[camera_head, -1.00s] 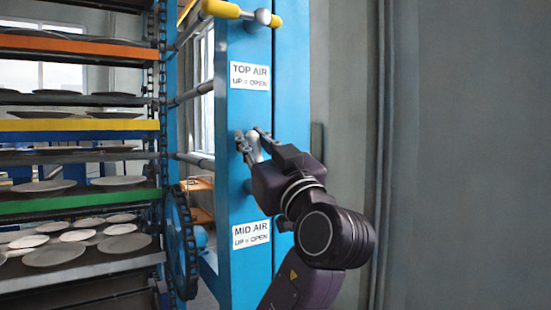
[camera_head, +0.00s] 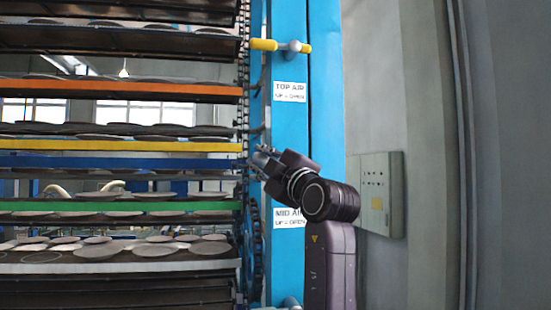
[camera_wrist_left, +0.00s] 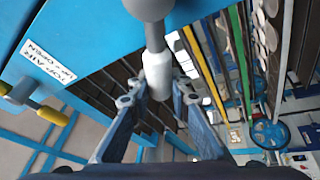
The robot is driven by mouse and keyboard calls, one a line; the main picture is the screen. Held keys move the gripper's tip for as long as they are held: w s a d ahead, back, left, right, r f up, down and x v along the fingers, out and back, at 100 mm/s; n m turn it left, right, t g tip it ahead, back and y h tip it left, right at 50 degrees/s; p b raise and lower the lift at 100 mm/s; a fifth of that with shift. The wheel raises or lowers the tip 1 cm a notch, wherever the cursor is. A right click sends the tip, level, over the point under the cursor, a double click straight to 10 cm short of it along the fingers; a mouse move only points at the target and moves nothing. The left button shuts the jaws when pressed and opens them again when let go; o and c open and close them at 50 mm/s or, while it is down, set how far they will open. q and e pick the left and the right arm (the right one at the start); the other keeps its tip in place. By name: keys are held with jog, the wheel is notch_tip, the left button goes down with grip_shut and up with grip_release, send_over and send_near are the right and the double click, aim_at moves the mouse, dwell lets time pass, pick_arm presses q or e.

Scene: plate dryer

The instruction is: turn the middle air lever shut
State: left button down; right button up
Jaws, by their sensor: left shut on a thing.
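The middle air lever (camera_wrist_left: 157,72) is a grey rod with a thicker pale end, below a round grey hub (camera_wrist_left: 148,8) in the left wrist view. My left gripper (camera_wrist_left: 155,103) has one finger on each side of its pale end and is shut on it. In the head view the left gripper (camera_head: 264,155) is at the left edge of the blue post (camera_head: 324,120), between the TOP AIR label (camera_head: 290,92) and the MID AIR label (camera_head: 289,218). The gripper and arm mostly hide the lever there. My right gripper is not in view.
The top lever (camera_head: 280,46) with yellow ends lies level above. A rack of plates (camera_head: 120,90) stands left of the post, with a chain and blue wheel (camera_head: 250,245) beside it. A grey control box (camera_head: 382,194) is on the wall at right.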

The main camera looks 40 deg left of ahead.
pick_arm(q)
jog(key=shift+s+a+f+n+g+h, duration=0.15)
jog(key=shift+f+n+g, duration=0.35)
jog(key=shift+f+n, duration=0.5)
jog(key=shift+s+a+f+n+g+h, duration=0.15)
jog(key=shift+f+n+g, duration=0.4)
jog(key=shift+n, duration=0.7)
jog(key=shift+s+a+f+n+g+h, duration=0.15)
jog(key=shift+f+n+g, duration=0.3)
jog(key=shift+f+n, duration=0.55)
jog(key=shift+d+r, duration=0.1)
jog(key=c, duration=2.2)
grip_release()
jog(key=o, duration=0.5)
jog(key=shift+s+r, duration=0.1)
jog(key=shift+r, duration=0.05)
jog(key=shift+c, duration=0.2)
jog(key=v, duration=1.2)
